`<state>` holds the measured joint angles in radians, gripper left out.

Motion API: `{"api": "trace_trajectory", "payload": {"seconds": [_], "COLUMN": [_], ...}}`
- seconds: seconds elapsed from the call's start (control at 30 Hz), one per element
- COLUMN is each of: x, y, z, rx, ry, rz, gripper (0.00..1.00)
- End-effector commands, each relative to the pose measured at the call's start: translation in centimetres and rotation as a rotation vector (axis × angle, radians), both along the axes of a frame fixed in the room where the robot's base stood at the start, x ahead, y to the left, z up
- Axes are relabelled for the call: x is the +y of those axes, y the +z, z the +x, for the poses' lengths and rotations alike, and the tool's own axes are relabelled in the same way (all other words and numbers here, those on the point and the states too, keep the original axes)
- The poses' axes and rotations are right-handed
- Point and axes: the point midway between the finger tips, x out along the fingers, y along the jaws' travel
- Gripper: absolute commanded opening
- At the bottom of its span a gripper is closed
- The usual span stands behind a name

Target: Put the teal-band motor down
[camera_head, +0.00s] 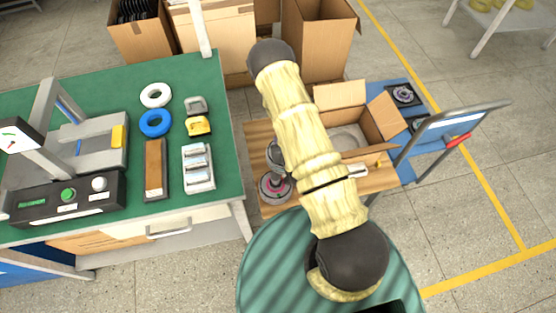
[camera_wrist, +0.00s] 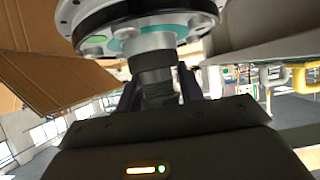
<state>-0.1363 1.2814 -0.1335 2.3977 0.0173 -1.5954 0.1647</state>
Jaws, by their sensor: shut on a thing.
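The teal-band motor (camera_wrist: 140,35) fills the top of the wrist view, a pale metal disc with bolt holes and a teal band. Its dark shaft (camera_wrist: 155,75) runs down between the fingers of my gripper (camera_wrist: 158,92), which is shut on it. Cardboard flaps show at the left (camera_wrist: 50,75) and right of the motor in that view. I cannot tell whether the motor touches anything. In the head view my arm covers the middle, and I cannot make out my gripper or the held motor there.
An open cardboard box (camera_head: 380,122) stands on a wooden-topped table (camera_head: 255,140). A grey round part with a reddish middle (camera_head: 275,188) stands at that table's left. The green bench (camera_head: 215,110) at left holds rings, trays and a fixture.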

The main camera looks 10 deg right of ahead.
Motion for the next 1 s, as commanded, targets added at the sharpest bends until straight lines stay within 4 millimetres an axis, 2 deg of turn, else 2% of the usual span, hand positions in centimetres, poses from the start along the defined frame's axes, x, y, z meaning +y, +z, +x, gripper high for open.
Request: {"api": "trace_trajectory", "payload": {"seconds": [0.2,0.53,0.8,1.0], "x": [0.5,0.8,0.7,0.7], "y": [-2.0,-3.8,-3.9,-3.7], "z": [2.2,5.9,8.0,8.3], "rx": [-0.003,-0.004,-0.012,-0.011], "ry": [0.031,0.108,0.170,0.183], "rz": [0.019,0.022,-0.001,-0.009], "gripper": [0.00,0.00,0.00,0.00]}}
